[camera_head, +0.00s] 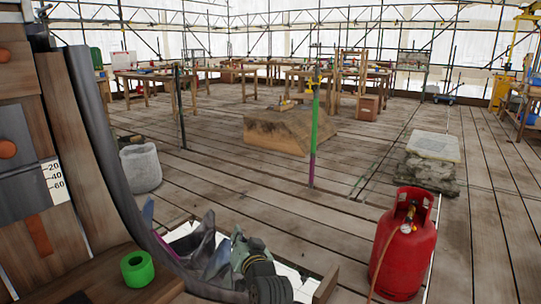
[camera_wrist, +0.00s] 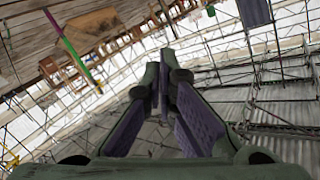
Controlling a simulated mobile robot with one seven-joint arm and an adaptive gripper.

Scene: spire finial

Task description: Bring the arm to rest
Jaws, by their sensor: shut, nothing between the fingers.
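My gripper (camera_wrist: 163,80) shows in the wrist view with its two grey-green, purple-padded fingers drawn together at the tips. It is shut and empty, up in the air, with scaffolding and pale sheeting beyond it. In the head view, grey and dark parts (camera_head: 222,255) low in the picture look like my arm, but I cannot make out the fingertips there. An upright pole (camera_head: 315,128), green above and purple below with a yellow top, stands on the plank floor. The pole (camera_wrist: 70,50) also shows tilted at upper left in the wrist view, apart from my gripper.
A red gas cylinder (camera_head: 404,245) stands at lower right. A wooden block (camera_head: 285,133) and a slab on stones (camera_head: 431,148) sit farther back. A grey sack (camera_head: 140,168) stands at left. A green tape roll (camera_head: 137,268) lies on wood nearby. Plank floor between is mostly clear.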

